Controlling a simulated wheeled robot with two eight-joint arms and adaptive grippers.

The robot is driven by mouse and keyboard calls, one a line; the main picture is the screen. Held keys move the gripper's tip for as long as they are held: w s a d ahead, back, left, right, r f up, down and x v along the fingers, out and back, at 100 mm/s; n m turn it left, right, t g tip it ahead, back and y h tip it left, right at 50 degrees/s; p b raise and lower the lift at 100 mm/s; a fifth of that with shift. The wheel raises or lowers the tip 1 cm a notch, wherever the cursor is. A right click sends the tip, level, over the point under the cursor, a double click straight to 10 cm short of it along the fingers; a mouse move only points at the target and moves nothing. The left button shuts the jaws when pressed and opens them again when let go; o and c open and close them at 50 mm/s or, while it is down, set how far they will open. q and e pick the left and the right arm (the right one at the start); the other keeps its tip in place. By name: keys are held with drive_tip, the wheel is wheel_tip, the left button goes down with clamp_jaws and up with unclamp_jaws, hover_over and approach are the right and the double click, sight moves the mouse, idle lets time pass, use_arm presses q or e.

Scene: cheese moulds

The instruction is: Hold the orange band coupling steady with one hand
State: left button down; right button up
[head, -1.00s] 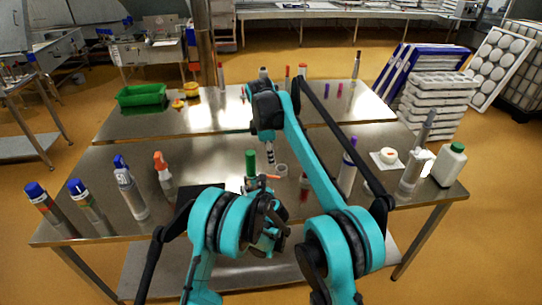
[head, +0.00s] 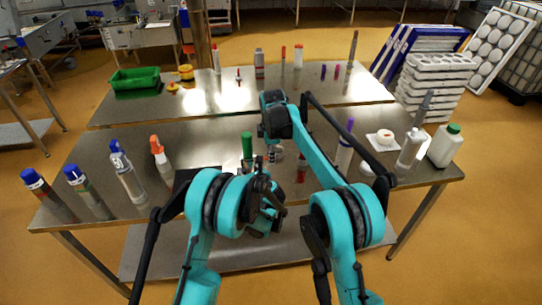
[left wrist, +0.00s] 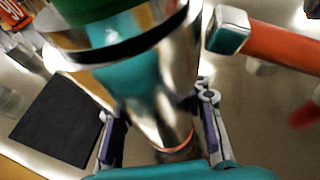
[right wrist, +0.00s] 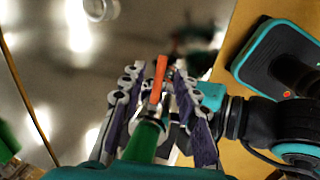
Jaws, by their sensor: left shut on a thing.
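In the left wrist view my left gripper (left wrist: 162,138) is shut on a shiny steel piece (left wrist: 150,95) with a thin orange-brown ring low on it; this looks like the orange band coupling. A green part is at the top of that view. An orange bar with a steel end (left wrist: 275,45) lies to the right, apart from my left fingers. My right gripper (right wrist: 157,75) has an orange piece (right wrist: 160,75) between its fingertips; contact is unclear. A green cylinder (right wrist: 145,140) shows between its fingers. In the head view my arms partly hide both grippers.
Several spray bottles and cans, including an orange-topped bottle (head: 160,160), stand on the table's left side. A white bottle with a green cap (head: 444,147) stands at the right edge. A green bin (head: 135,79) is on the back table. A dark mat (left wrist: 65,120) lies at left.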

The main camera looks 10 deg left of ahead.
drive_tip(key=shift+w+f, duration=0.1)
drive_tip(key=shift+f, duration=0.45)
clamp_jaws()
drive_tip(key=shift+a+r+h, duration=0.15)
drive_tip(key=shift+r+h, duration=0.15)
drive_tip(key=shift+h, duration=0.4)
unclamp_jaws()
